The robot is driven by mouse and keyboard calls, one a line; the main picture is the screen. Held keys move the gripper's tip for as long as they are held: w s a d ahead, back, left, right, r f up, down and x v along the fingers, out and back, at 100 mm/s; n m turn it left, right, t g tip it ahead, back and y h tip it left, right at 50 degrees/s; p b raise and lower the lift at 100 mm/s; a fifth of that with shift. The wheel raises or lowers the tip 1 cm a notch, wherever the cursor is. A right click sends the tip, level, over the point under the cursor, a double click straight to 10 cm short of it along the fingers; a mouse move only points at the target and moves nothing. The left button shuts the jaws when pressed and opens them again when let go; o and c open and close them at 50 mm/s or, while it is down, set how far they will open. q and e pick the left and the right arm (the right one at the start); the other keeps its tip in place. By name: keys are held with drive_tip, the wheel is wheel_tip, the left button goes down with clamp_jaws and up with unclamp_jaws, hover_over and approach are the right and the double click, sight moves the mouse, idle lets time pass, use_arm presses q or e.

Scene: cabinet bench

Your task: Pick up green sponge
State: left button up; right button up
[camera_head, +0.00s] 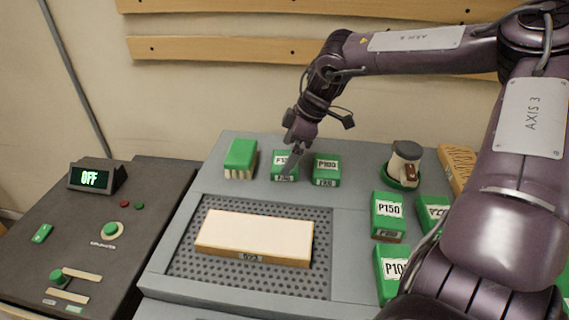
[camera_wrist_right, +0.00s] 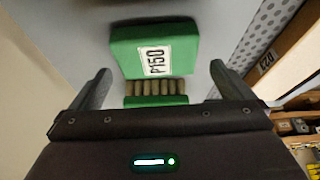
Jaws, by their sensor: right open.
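Several green blocks with white labels could be the green sponge; which one is meant is not clear. One labelled block (camera_head: 281,160) stands at the back of the grey bench, partly hidden by my right gripper (camera_head: 294,158). A similar labelled block (camera_head: 327,166) stands just right of it, and a green-topped piece with ribbed pale sides (camera_head: 241,156) to its left. In the right wrist view, a green block marked P150 (camera_wrist_right: 122,48) lies ahead of my open, empty gripper (camera_wrist_right: 158,78). Tan stubs and a green strip (camera_wrist_right: 156,101) show between the fingers. My left gripper is out of view.
A pale wooden board (camera_head: 255,235) lies on a perforated mat (camera_head: 190,262). A dark control panel (camera_head: 140,215) with an OFF display (camera_head: 92,177) is at left.

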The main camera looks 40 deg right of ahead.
sight(284, 160)
drive_tip(key=f, duration=0.2)
drive_tip(key=shift+w+f, duration=0.35)
drive_tip(key=shift+w, duration=0.05)
drive_tip(key=shift+w+a+f, duration=0.15)
drive_tip(key=shift+a+f, duration=0.05)
drive_tip(key=shift+f, duration=0.1)
drive_tip(key=c, duration=0.8)
drive_tip(key=shift+o, duration=0.2)
drive_tip(key=shift+r, duration=0.1)
